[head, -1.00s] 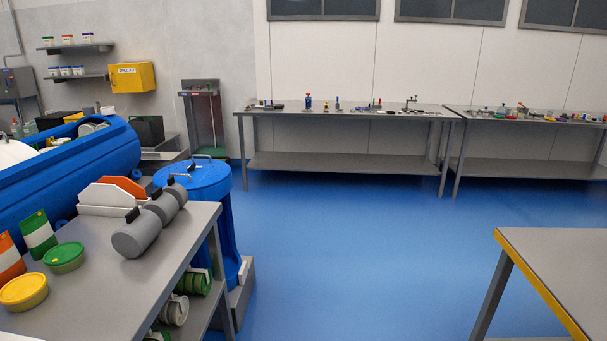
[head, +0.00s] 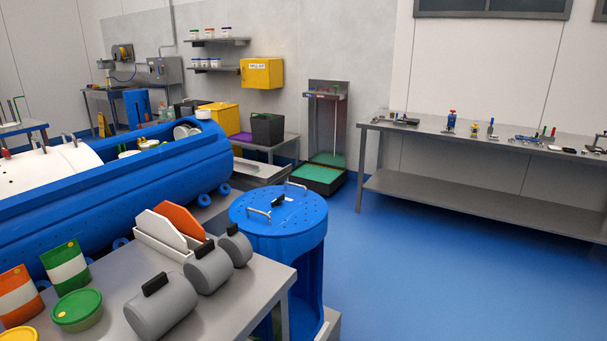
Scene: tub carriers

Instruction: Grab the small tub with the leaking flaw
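Small tubs stand on two wall shelves at the back in the head view. The upper shelf holds several white tubs (head: 209,33) with coloured lids. The lower shelf holds several more white tubs (head: 204,63). On the near table, a round green-lidded tub (head: 78,310) and a yellow-lidded tub (head: 18,335) stand at the lower left, the yellow one cut by the frame edge. No leak can be made out on any tub from here. Neither of my grippers is in view.
A grey table (head: 135,326) with grey canisters (head: 160,305) fills the lower left. A blue drum (head: 278,212) stands beside it, and a long blue vessel (head: 120,185) lies behind. A steel bench (head: 450,201) lines the back right wall. The blue floor (head: 440,275) at the right is clear.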

